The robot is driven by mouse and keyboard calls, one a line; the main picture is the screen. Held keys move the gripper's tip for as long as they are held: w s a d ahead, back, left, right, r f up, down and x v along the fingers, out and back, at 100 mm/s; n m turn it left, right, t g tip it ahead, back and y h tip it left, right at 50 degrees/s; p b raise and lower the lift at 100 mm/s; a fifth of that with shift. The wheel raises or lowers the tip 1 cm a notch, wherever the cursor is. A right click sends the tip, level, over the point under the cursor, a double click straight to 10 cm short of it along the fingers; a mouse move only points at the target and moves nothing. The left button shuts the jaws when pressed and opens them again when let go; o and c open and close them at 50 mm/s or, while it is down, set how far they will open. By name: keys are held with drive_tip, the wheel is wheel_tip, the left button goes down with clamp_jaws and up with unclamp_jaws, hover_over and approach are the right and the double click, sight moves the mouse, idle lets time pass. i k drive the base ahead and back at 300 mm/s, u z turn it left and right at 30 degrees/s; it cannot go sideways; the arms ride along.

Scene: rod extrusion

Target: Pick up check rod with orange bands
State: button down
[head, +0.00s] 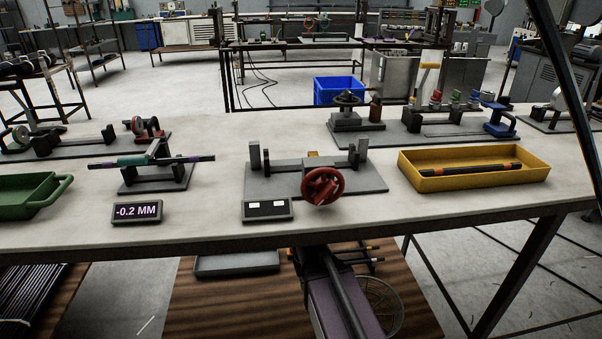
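The check rod with orange bands (475,169) is a dark rod lying lengthwise in a yellow tray (425,185) on the right of the table. The orange bands show near its ends. The tray's front wall stands just in front of it, and nothing touches it from above. What appears to be my purple and black arm shows at the bottom centre, below the table edge. Two dark prongs with orange tips (374,254) beside it may be my gripper's fingers. They are too small and dark to tell. They are well away from the yellow tray.
A fixture with a red handwheel (323,186) stands left of the yellow tray. A gauge stand (157,177) holds a teal and purple rod behind a "-0.2 MM" display (137,212). A green tray (28,205) is at far left. Several fixtures stand behind the yellow tray.

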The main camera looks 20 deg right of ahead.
sight(468, 168)
drive_tip(key=z, duration=0.85)
drive_tip(key=k, duration=0.45)
drive_tip(key=z, duration=0.35)
drive_tip(key=i, duration=0.5)
drive_tip(key=z, duration=0.05)
